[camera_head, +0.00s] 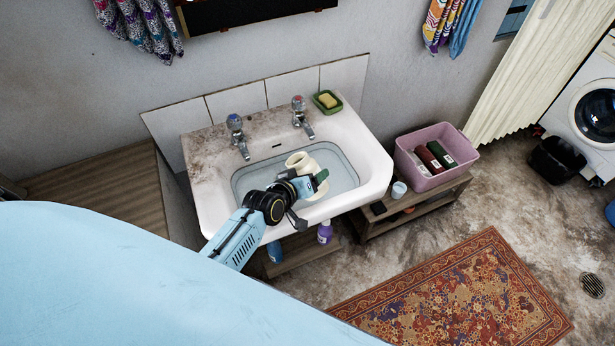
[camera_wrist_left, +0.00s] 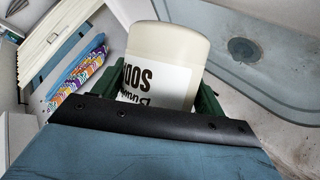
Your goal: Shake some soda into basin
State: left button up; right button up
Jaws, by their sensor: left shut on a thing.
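The soda container (camera_head: 298,161) is a cream tub with a white label; part of its lettering shows in the left wrist view (camera_wrist_left: 165,62). My left gripper (camera_head: 312,181) is shut on it and holds it tilted over the basin (camera_head: 346,178). The green fingers (camera_wrist_left: 207,105) show on both sides of the tub in the left wrist view. The basin is white and holds clear water. The tub's mouth is hard to make out, and no falling powder is visible. My right gripper is not in view.
Two taps (camera_head: 236,135) stand at the basin's back edge, with a green soap dish (camera_head: 327,101) at the back right corner. A pink crate (camera_head: 436,156) with bottles stands to the right on a low wooden bench (camera_head: 413,207). A purple bottle (camera_head: 324,233) stands below the basin.

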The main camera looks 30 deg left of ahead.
pick_arm(q)
jog(key=shift+r+n+h, duration=0.1)
jog(key=shift+n+h, duration=0.3)
dwell(0.8)
jog(key=shift+n+h+b, duration=0.3)
jog(key=shift+b, duration=0.25)
dwell(0.4)
jog(key=shift+n+h+b, duration=0.3)
jog(key=shift+b, duration=0.2)
jog(key=shift+f, duration=0.2)
dwell(0.5)
jog(key=shift+w+a+n+h+b, duration=0.1)
jog(key=shift+n+h+b, duration=0.3)
jog(key=shift+b, duration=0.2)
jog(key=shift+f, duration=0.1)
dwell(0.5)
